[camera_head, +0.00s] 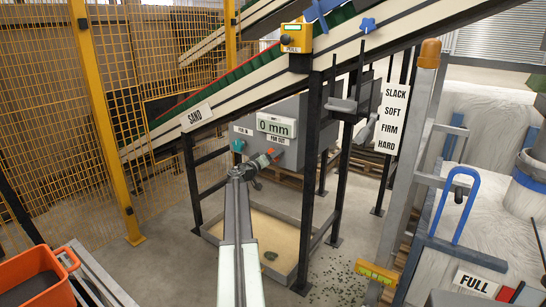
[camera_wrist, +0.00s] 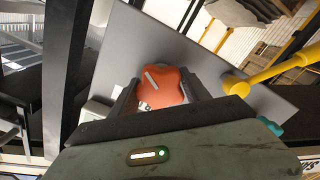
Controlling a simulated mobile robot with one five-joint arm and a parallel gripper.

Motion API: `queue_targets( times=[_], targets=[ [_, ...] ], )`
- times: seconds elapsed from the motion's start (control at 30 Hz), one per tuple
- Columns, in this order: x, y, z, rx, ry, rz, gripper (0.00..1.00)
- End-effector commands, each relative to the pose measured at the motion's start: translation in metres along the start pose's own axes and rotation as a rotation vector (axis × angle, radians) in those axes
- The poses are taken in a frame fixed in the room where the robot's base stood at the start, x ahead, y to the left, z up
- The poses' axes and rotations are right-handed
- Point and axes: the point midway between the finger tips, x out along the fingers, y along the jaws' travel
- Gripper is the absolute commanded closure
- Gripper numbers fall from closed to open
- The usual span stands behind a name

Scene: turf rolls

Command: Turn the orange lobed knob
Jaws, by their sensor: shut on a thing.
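The orange lobed knob (camera_wrist: 163,86) has a pale pointer line and sits on the face of a grey panel (camera_wrist: 215,125). In the wrist view it lies between the two dark fingers of my gripper (camera_wrist: 160,93), which is shut on it. The lower part of the knob is hidden behind my gripper.
A teal knob (camera_head: 238,146) is left of the orange one. A sloping conveyor (camera_head: 245,88) passes above, and black posts (camera_head: 314,170) stand to the right. A sand tray (camera_head: 285,228) lies below. A yellow bar (camera_wrist: 265,76) shows near the panel in the wrist view.

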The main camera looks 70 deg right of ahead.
Motion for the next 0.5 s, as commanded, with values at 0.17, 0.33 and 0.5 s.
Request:
queue_targets(
  times=[0.17, 0.33, 0.5],
  targets=[
    [0.0013, 0.0027, 0.0030, 0.001, -0.007, 0.006, 0.86],
    [0.0010, 0.0021, 0.0023, 0.000, -0.005, 0.005, 0.23],
    [0.0006, 0.0012, 0.0012, -0.001, -0.003, 0.003, 0.23]
  ],
)
